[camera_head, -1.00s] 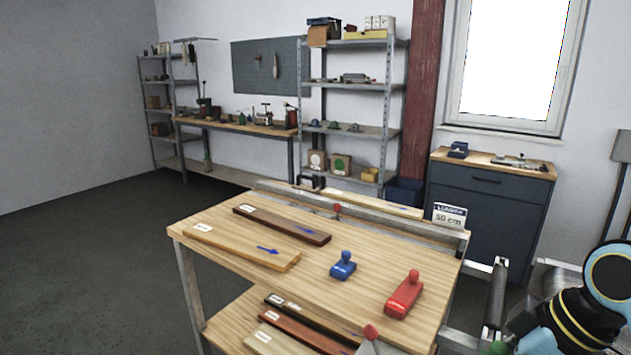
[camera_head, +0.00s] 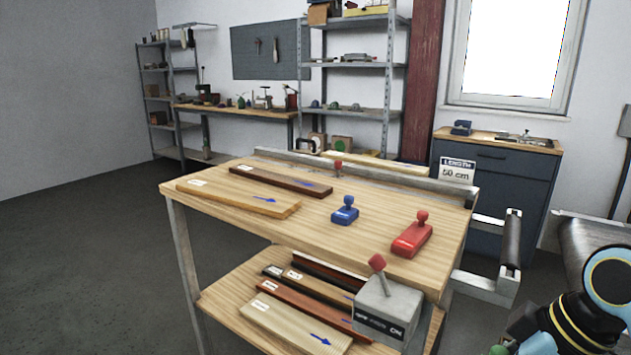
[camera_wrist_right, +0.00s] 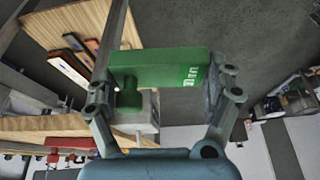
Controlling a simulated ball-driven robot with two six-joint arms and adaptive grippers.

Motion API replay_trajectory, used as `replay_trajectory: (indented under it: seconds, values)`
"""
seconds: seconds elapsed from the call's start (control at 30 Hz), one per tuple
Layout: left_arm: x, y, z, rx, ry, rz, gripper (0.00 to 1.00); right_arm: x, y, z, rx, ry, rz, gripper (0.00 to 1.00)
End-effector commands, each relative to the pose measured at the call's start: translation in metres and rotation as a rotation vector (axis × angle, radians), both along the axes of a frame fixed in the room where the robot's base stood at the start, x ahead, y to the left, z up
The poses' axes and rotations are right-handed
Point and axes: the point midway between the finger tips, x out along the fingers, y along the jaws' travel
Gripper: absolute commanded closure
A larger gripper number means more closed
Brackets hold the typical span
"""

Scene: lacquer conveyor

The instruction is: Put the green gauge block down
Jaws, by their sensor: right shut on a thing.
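The green gauge block (camera_wrist_right: 165,70) is in the right wrist view, a flat green piece with white lettering near one end and a green knob (camera_wrist_right: 129,95). My right gripper (camera_wrist_right: 160,72) is shut on the block, its fingers at opposite ends. The block is in the air, clear of the bench surfaces. In the head view my right arm enters at the lower right, and a small green part (camera_head: 497,350) shows at the bottom edge; most of the grip is cut off there. My left gripper is not in view.
The wooden bench top (camera_head: 300,230) holds a blue block (camera_head: 345,212), a red block (camera_head: 411,238) and wooden strips. A lower shelf (camera_head: 225,300) holds more strips. A grey box with a red lever (camera_head: 385,310) stands at the front. A "LENGTH 50 cm" sign (camera_head: 457,170) stands behind.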

Motion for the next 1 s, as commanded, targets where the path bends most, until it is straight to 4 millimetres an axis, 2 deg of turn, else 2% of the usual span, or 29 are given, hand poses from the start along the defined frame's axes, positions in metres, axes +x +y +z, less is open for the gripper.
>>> replay_trajectory:
  seconds: [0.03,0.13,1.0]
  values:
    - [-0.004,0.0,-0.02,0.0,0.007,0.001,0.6,0.0,0.0,-0.021,0.0,0.002,0.001,0.55]
    - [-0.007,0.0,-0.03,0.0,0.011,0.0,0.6,-0.001,0.0,-0.031,0.0,0.004,0.0,0.55]
    - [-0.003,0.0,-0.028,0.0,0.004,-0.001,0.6,-0.001,0.0,-0.029,0.0,0.004,0.0,0.55]
